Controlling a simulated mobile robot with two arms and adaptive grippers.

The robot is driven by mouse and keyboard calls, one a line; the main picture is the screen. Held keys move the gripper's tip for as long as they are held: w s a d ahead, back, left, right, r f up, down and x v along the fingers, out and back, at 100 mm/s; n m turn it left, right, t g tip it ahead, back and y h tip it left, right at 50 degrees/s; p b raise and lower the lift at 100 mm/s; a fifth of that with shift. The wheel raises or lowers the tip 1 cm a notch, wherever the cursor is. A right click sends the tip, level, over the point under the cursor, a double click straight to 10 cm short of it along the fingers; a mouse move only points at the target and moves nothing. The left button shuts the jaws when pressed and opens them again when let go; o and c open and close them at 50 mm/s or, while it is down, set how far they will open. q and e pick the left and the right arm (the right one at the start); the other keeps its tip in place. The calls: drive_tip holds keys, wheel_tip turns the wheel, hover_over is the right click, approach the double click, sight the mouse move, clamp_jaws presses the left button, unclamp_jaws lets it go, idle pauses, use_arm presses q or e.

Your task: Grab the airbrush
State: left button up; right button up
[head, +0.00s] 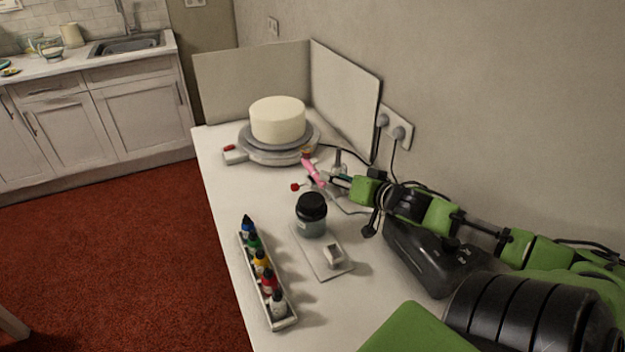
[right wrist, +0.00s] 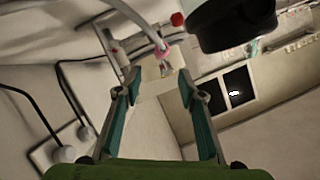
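The airbrush (head: 312,172) shows as a small pink and red piece beside a stand behind the dark-lidded jar in the head view. In the right wrist view its pink part (right wrist: 161,52) lies just beyond the fingertips, with a grey hose running up from it. My right gripper (head: 338,178) is close to it, coming from the right. Its teal fingers (right wrist: 160,77) are apart with nothing clearly between them. The airbrush's far end is hard to make out. My left gripper is not in view.
A white cake (head: 278,120) stands on a turntable (head: 270,157) before two upright panels (head: 345,95). A jar (head: 312,226), a rack of colour bottles (head: 284,322) and a black compressor (head: 425,262) stand on the table. Hoses and cables run near my right arm.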

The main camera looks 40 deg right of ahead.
sight(315, 168)
drive_tip(key=b+x, duration=0.1)
drive_tip(key=x, duration=0.7)
drive_tip(key=shift+w, duration=0.2)
drive_tip(key=shift+w+d, duration=0.15)
drive_tip(key=shift+w, duration=0.55)
drive_tip(key=shift+x, duration=1.9)
clamp_jaws()
